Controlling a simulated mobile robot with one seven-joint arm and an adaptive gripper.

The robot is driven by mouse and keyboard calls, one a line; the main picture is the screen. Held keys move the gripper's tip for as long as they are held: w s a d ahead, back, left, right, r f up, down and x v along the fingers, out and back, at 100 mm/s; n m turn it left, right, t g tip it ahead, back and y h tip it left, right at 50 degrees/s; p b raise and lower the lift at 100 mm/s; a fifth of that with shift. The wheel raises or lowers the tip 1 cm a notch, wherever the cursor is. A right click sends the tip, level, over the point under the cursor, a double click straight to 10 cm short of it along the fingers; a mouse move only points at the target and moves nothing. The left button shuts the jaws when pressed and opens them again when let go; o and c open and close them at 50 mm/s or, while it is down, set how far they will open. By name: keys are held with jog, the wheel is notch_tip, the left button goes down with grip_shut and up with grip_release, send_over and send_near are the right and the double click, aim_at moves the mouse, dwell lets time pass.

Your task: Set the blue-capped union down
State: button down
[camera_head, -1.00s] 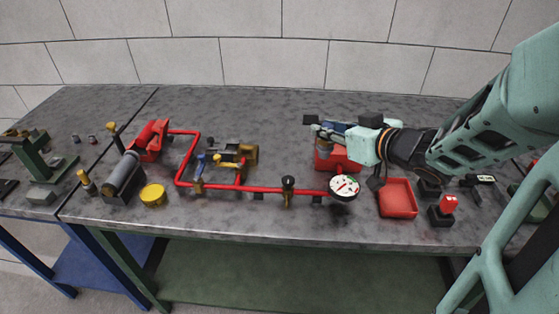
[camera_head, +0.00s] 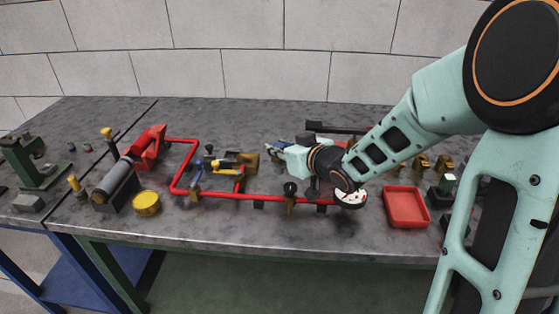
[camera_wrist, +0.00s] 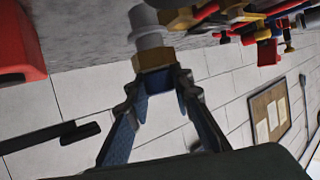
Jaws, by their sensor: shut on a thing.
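The union's pale grey-blue end (camera_wrist: 147,22) points away from the fingers, towards the grey table top in the wrist view. I cannot tell whether it touches the table. In the head view my gripper (camera_head: 277,148) is low over the table, just right of a brass fitting on the red pipework.
The red pipe (camera_head: 265,195) runs left and in front of my gripper, with a round white gauge (camera_head: 350,198) at its right end. A red tray (camera_head: 407,207) lies to the right. The table (camera_head: 225,115) behind the pipework is clear.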

jog(key=shift+f, duration=1.35)
jog(key=shift+b, duration=0.3)
jog(key=shift+f, duration=0.2)
jog(key=c, duration=1.7)
grip_release()
jog(key=shift+d, duration=0.1)
jog(key=shift+r, duration=0.1)
jog(key=shift+s+d+r, duration=0.1)
jog(key=shift+r, duration=0.05)
jog(key=p+v, duration=0.3)
jog(key=v, duration=0.8)
jog(key=shift+s+d, duration=0.15)
jog(key=shift+s, duration=0.2)
